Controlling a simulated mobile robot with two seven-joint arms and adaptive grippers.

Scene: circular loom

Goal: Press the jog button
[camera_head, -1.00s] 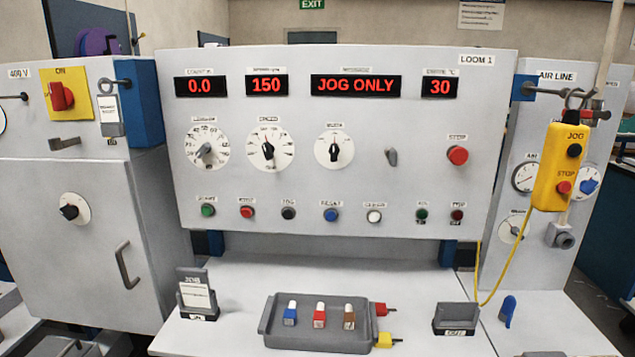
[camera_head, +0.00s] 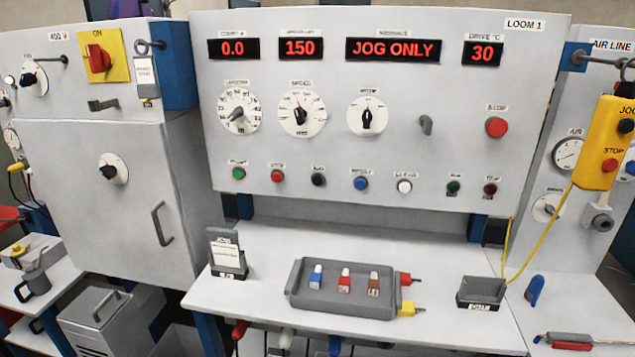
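The grey LOOM 1 panel (camera_head: 480,120) stands upright ahead. A black button (camera_head: 318,179) sits in its lower row between a red button (camera_head: 277,176) and a blue button (camera_head: 361,183); its small label is blurred now. A yellow hanging pendant (camera_head: 597,140) at the right edge has a black button (camera_head: 626,126) marked JOG, with the label cut by the frame edge, and a red STOP button (camera_head: 609,165). The panel display (camera_head: 393,50) reads JOG ONLY. Neither of my grippers is in view.
A white bench (camera_head: 255,295) below the panel holds a grey tray (camera_head: 340,303) with several coloured pieces, a card holder (camera_head: 228,260) and an OUT bin (camera_head: 481,292). The pendant's yellow cable (camera_head: 541,240) hangs at the right. The space before the panel is clear.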

